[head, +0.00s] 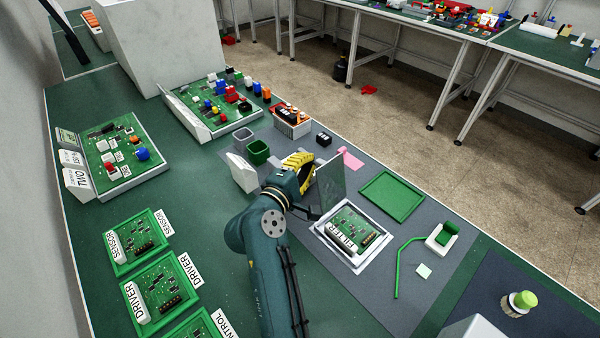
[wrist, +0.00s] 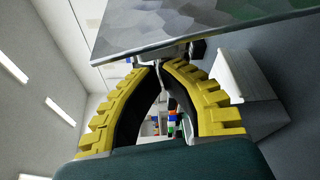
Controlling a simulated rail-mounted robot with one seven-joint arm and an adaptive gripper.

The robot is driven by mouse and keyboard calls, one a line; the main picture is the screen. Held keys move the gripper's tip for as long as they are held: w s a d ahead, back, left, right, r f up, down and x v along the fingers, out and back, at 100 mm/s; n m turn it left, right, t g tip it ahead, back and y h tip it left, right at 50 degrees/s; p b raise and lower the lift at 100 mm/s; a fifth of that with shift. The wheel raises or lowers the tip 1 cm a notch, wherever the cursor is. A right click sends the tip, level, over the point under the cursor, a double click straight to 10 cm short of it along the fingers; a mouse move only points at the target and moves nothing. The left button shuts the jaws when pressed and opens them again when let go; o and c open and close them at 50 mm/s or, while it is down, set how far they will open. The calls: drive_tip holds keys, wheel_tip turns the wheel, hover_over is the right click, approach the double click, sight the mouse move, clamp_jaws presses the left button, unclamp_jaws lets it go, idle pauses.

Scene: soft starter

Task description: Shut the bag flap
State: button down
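The bag is a white-rimmed pouch (head: 317,229) lying on the grey mat, with a green circuit board labelled FILTER (head: 352,231) in it. Its flap, a grey translucent sheet (head: 332,184), stands nearly upright at the bag's far left side. My gripper (head: 304,158), with yellow ribbed fingers, is just left of and behind the flap in the head view. In the wrist view, the fingertips (wrist: 160,66) curve in almost together, with nothing seen held between them. The flap (wrist: 215,28) spans the top there, close to the tips; contact cannot be told.
A green tray (head: 392,197) lies right of the bag, with a green bent rod (head: 398,268) and a white block with a green cylinder (head: 443,237) nearby. A white angled stand (head: 242,174) and a green bin (head: 258,152) are left of my gripper.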

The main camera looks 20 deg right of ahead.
idle(0.4)
drive_tip(key=shift+s+d+r+m, duration=0.15)
drive_tip(key=shift+s+r+m, duration=0.15)
